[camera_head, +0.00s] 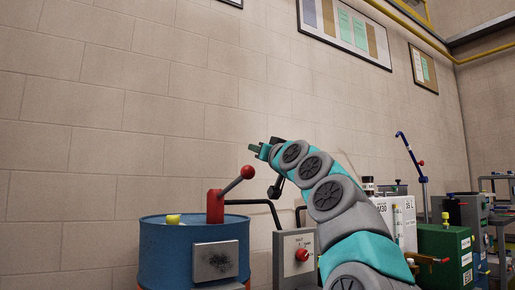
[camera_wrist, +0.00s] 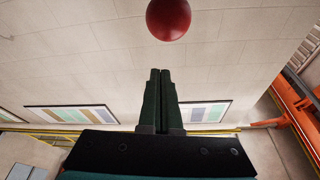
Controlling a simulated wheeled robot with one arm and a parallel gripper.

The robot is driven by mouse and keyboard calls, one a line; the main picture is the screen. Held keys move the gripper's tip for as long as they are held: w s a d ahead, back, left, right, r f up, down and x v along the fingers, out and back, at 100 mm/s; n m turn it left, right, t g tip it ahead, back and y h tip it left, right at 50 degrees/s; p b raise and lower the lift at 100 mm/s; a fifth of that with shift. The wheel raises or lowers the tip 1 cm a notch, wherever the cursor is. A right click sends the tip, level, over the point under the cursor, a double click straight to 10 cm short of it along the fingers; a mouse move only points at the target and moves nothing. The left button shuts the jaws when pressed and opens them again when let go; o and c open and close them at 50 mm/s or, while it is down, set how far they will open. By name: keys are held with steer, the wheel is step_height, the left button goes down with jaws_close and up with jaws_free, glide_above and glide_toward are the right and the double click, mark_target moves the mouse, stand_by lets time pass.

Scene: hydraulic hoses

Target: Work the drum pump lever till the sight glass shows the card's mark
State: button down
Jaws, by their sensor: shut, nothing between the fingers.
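A blue drum (camera_head: 165,250) stands at the lower left in the head view. A red pump post (camera_head: 215,207) rises from its top, and a grey lever (camera_head: 233,186) slants up right to a red ball knob (camera_head: 247,172). My gripper (camera_head: 252,148) is above and slightly right of the knob in the head view, apart from it in the picture. In the wrist view the closed fingers (camera_wrist: 160,72) are together and empty, with the red knob (camera_wrist: 168,18) beyond their tips. I cannot make out a sight glass or a marked card.
A grey control box (camera_head: 295,258) with a red button stands right of the drum. White containers (camera_head: 403,222) and a green box (camera_head: 445,250) are at the right. Framed boards (camera_head: 347,30) hang on the block wall.

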steer(key=shift+s+a+f+b, duration=0.15)
steer(key=shift+f+b, duration=0.05)
steer(key=shift+f, duration=0.7)
steer(key=shift+s+a+f+b, duration=0.1)
steer(key=shift+a+f+b, duration=0.05)
steer(key=shift+f, duration=0.7)
steer(key=shift+f, duration=0.1)
